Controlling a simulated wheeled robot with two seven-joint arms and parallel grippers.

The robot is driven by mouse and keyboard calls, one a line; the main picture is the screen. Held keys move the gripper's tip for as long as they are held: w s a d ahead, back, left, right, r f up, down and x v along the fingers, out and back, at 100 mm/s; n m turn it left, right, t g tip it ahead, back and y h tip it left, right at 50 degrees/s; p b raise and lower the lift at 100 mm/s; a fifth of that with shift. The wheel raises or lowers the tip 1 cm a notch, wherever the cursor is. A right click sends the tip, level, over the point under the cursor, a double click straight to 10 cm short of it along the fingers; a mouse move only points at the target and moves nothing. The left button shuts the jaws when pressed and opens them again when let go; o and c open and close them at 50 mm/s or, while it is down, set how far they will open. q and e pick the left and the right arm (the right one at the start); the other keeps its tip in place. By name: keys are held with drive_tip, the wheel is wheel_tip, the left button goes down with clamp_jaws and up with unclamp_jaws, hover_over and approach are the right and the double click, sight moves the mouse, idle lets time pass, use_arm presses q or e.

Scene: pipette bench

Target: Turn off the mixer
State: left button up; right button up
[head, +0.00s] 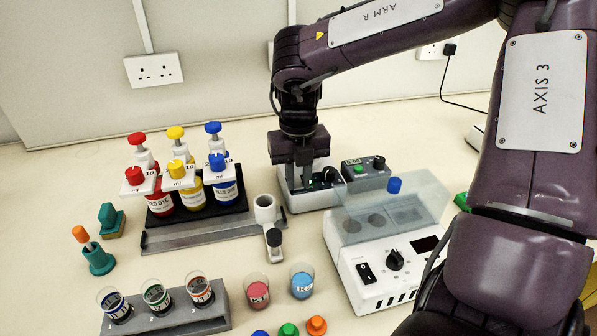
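My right gripper (299,180) points down over a low white device (302,202) at the back middle of the bench. Its fingertips are dark and small here, so I cannot tell their gap or whether they touch anything. A grey control box (372,181) adjoins this device on the right, with a green button (359,169) and a black knob (378,162). A larger white device (372,263) with a clear lid stands nearer, with a black rocker switch (366,273) and a black dial (395,260). No readable label tells me which is the mixer. My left gripper is out of view.
Red, yellow and blue dye bottles (221,189) with pump tops stand on a dark rack left of the gripper. A grey tube rack (188,314), a pink beaker (257,292) and a blue beaker (302,283) stand in front. My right arm covers the right side.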

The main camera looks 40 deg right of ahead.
clamp_jaws()
drive_tip(key=p, duration=0.1)
drive_tip(key=g+p, duration=0.1)
drive_tip(key=shift+w+d+r+y+p, duration=0.15)
drive_tip(key=shift+w+r+y+p, duration=0.1)
drive_tip(key=shift+r+y+p, duration=0.15)
drive_tip(key=shift+w+f+g+y+p, duration=0.2)
drive_tip(key=shift+g+y+p, duration=0.1)
drive_tip(key=shift+g+p, duration=0.4)
drive_tip(key=o, duration=0.6)
unclamp_jaws()
drive_tip(key=shift+c, duration=0.2)
drive_tip(key=p+v, duration=0.1)
drive_tip(key=v, duration=0.6)
drive_tip(key=shift+r, duration=0.35)
drive_tip(key=shift+d, duration=0.1)
